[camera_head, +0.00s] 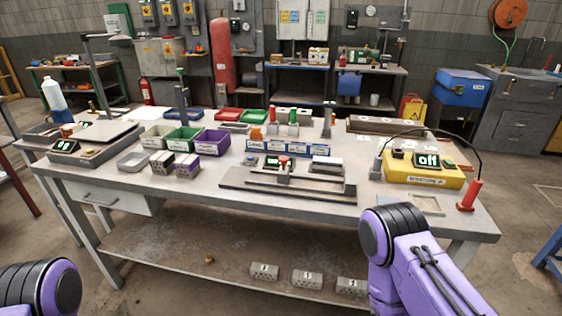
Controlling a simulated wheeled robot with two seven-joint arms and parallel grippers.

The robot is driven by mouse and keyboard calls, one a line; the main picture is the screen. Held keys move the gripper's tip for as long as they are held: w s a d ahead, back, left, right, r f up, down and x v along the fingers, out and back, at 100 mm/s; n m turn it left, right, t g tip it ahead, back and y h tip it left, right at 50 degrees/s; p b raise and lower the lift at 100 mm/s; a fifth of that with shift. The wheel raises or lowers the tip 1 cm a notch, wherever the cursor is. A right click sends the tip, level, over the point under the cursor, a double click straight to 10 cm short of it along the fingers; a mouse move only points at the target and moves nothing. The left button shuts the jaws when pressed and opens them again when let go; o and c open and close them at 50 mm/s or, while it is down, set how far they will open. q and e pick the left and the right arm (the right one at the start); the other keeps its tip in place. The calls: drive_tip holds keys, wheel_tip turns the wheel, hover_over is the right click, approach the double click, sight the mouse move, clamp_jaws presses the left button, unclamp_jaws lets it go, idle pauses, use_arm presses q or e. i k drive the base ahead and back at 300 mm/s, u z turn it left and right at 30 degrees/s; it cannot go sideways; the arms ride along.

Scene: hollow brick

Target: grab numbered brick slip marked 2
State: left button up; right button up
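Three small grey hollow bricks stand in a row on the lower shelf (190,258) under the workbench, each with a white number label on top. They are the left brick (264,273), the middle brick (307,280) and the right brick (351,287). The labels are tiny. The middle one looks like 2 and the right one like 3, but I cannot read them surely. My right arm's purple link stands close to the right brick in the picture. Only arm links show at the bottom left and bottom right; neither gripper is in view.
The workbench top (108,172) above the shelf holds green and purple bins, a dark fixture plate (290,188) and a yellow device (424,172). A small brass-coloured object (209,259) lies on the shelf left of the bricks. The shelf's left part is otherwise mostly clear.

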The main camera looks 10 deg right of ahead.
sight(349, 287)
drive_tip(key=z, duration=1.15)
drive_tip(key=k, duration=1.05)
drive_tip(key=z, duration=1)
drive_tip(key=i, duration=1.25)
drive_tip(key=u, duration=0.6)
drive_tip(key=i, duration=0.9)
drive_tip(key=u, duration=0.75)
